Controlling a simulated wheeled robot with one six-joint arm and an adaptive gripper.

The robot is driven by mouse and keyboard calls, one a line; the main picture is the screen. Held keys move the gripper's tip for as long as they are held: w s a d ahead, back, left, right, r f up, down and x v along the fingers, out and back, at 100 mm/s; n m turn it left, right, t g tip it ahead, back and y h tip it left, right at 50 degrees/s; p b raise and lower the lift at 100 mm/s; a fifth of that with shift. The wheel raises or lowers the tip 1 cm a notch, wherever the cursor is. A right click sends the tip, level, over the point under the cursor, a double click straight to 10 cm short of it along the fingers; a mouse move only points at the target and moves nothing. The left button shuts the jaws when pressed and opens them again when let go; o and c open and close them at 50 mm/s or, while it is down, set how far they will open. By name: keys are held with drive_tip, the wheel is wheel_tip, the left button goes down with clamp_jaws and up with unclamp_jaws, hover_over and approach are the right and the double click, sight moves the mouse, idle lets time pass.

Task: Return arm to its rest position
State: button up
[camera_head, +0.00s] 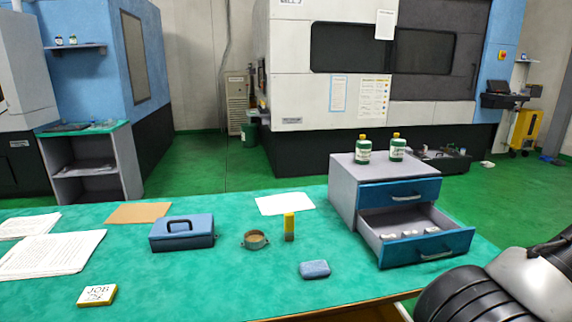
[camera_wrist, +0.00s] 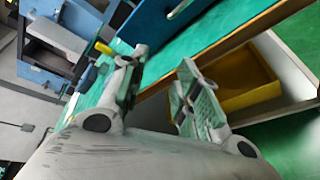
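In the wrist view my gripper (camera_wrist: 163,62) has its two fingers spread apart, with nothing between them. The table edge and green top show beyond the fingers. In the head view my arm (camera_head: 490,290) fills the bottom right corner, to the right of the green table (camera_head: 200,285); the gripper itself does not show there.
A grey cabinet (camera_head: 343,195) with an open lower drawer (camera_head: 425,246) stands near my arm, two green bottles on top. A yellow bin (camera_wrist: 250,85) shows in the wrist view.

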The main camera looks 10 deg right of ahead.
drive_tip(key=s+a+r+n+g+y, duration=0.2)
drive_tip(key=s+a+r+n+g, duration=0.35)
drive_tip(key=n, duration=0.85)
drive_tip(key=s+a+r+n+g+y, duration=0.25)
drive_tip(key=n+g, duration=0.55)
drive_tip(key=n, duration=0.5)
drive_tip(key=w+d+r+n+h, duration=0.2)
drive_tip(key=w+r+n+h, duration=0.1)
drive_tip(key=r+n+h, duration=0.7)
drive_tip(key=w+a+r+n+t+y, duration=0.1)
drive_tip(key=w+a+r+n+t, duration=0.2)
drive_tip(key=a+r+n, duration=0.5)
drive_tip(key=shift+w+a+r+n+y, duration=0.4)
drive_tip(key=shift+w+a+r, duration=0.25)
drive_tip(key=shift+w, duration=0.2)
drive_tip(key=shift+d, duration=0.15)
